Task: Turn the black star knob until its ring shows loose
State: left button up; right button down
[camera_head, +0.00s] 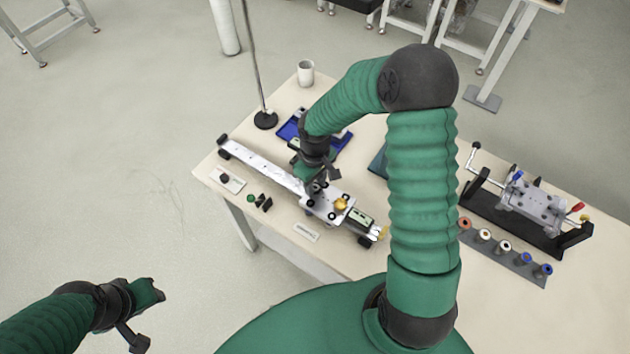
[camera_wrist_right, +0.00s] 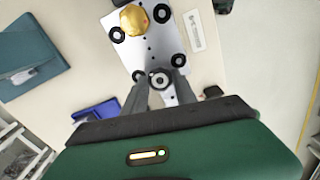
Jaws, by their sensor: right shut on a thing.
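My right gripper (camera_head: 318,184) reaches down to the near end of a long silver rail on the table. In the right wrist view its two fingers (camera_wrist_right: 160,90) are shut around a round black knob (camera_wrist_right: 160,79) with a pale grey centre. The knob sits at the edge of a silver plate (camera_wrist_right: 150,48), also in the head view (camera_head: 322,207). The fingers partly hide the knob, and I cannot read any ring's state. My left gripper (camera_head: 142,308) hangs over the floor at lower left, away from the table; its jaw opening is unclear.
The plate carries several black rings and a gold knob (camera_wrist_right: 133,19). A blue tray (camera_head: 290,129), a white mug (camera_head: 305,72) and a black-based stand (camera_head: 265,120) are behind. A clamp fixture (camera_head: 530,207) and spools (camera_head: 503,246) stand right.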

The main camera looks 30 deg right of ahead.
aim_at(315, 186)
jog(key=shift+r+n, duration=0.25)
jog(key=shift+n, duration=0.25)
jog(key=shift+f, duration=0.25)
jog(key=c, duration=1)
grip_release()
notch_tip(315, 186, up, 17)
jog(key=shift+f+p, duration=0.15)
jog(key=shift+p, duration=0.25)
jog(key=shift+w+d, duration=0.1)
jog(key=s+a+f+m+t, duration=0.2)
jog(key=s+a+f+m, duration=0.1)
jog(key=s+a+f, duration=0.2)
jog(key=shift+s+a+m+t, duration=0.3)
jog(key=shift+s+a, duration=0.9)
jog(key=shift+s, duration=1.1)
